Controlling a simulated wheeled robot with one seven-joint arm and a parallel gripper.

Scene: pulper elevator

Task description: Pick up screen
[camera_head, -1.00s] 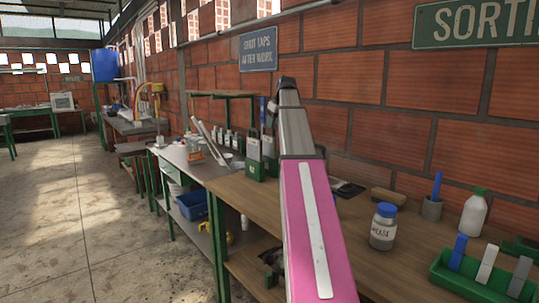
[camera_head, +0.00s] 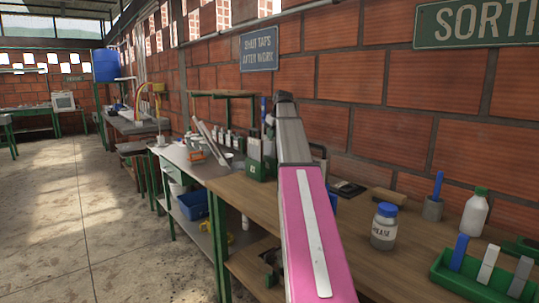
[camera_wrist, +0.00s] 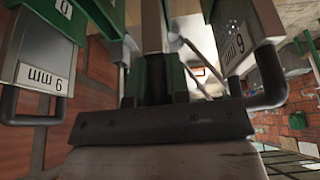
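Grey screen plates stand in a green rack (camera_head: 261,170) on the workbench, just left of my arm. In the wrist view, one plate with an "mm" label (camera_wrist: 40,60) and a dark handle is at the left. Another labelled plate (camera_wrist: 240,35) with a dark handle is at the right. My gripper (camera_wrist: 165,85) is close to these plates, with its dark base across the lower middle of the wrist view. Its fingers are hard to make out against the green and grey parts between the plates. My arm hides the gripper in the head view.
The wooden bench (camera_head: 350,235) carries a blue-lidded jar (camera_head: 385,228), a white bottle (camera_head: 475,213) and a green tray (camera_head: 480,275) of upright tags at the right. A metal table (camera_head: 185,160) adjoins at the left. A brick wall (camera_head: 340,80) stands behind; floor (camera_head: 90,230) is open at left.

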